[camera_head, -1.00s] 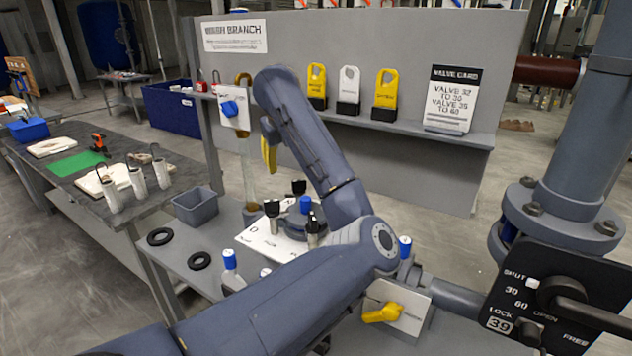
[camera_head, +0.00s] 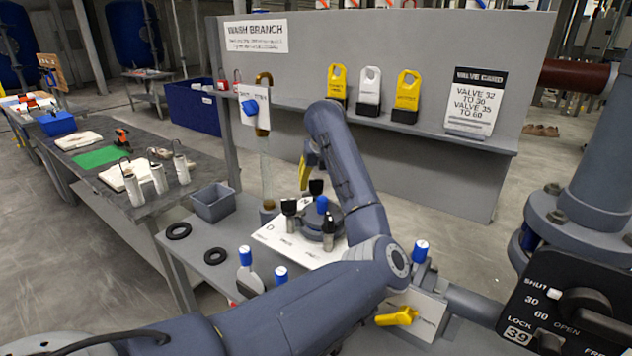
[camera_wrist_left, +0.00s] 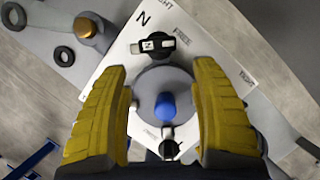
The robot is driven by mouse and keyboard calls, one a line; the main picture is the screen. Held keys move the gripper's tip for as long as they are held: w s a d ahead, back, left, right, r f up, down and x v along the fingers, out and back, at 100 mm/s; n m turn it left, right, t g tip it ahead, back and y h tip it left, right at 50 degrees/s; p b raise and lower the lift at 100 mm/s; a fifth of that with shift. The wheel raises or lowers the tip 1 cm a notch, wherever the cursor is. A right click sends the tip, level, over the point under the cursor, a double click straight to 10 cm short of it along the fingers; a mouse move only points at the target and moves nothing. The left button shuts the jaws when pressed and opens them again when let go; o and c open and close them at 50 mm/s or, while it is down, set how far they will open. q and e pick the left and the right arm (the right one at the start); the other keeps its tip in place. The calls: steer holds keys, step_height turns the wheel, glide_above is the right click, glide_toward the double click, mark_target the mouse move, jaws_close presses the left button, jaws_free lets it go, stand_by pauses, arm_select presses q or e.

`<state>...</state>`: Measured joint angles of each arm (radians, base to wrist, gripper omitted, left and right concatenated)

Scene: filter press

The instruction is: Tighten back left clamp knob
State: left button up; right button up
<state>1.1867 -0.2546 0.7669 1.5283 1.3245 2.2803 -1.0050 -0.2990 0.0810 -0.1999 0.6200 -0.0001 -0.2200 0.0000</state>
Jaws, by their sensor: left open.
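A round grey housing (camera_head: 318,228) with a blue cap (camera_head: 322,204) on top stands on a white labelled plate (camera_head: 270,236). Black clamp knobs surround it: one at the left (camera_head: 289,207), one at the back (camera_head: 316,187) and one at the front right (camera_head: 328,220); I cannot tell for certain which is the back left one. My left gripper (camera_head: 307,165) is above and behind the housing, with yellow fingers pointing down. In the left wrist view it (camera_wrist_left: 160,72) is open and empty; the blue cap (camera_wrist_left: 166,106) and a black knob (camera_wrist_left: 153,44) lie between and beyond the fingers.
A grey panel with a shelf (camera_head: 430,130) holding yellow and white tags stands behind. A grey bin (camera_head: 213,203) and black rings (camera_head: 178,231) are at the left. A yellow-handled valve (camera_head: 397,317) and blue-capped bottles (camera_head: 246,270) are in front.

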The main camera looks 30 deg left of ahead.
mark_target(316, 180)
arm_select(q)
steer(key=w+a, duration=0.1)
steer(key=w+a+f, duration=0.1)
steer(key=w+a, duration=0.1)
steer(key=shift+x, duration=0.95)
steer(key=shift+o, duration=0.2)
steer(key=shift+d, duration=0.1)
steer(key=c, duration=1.2)
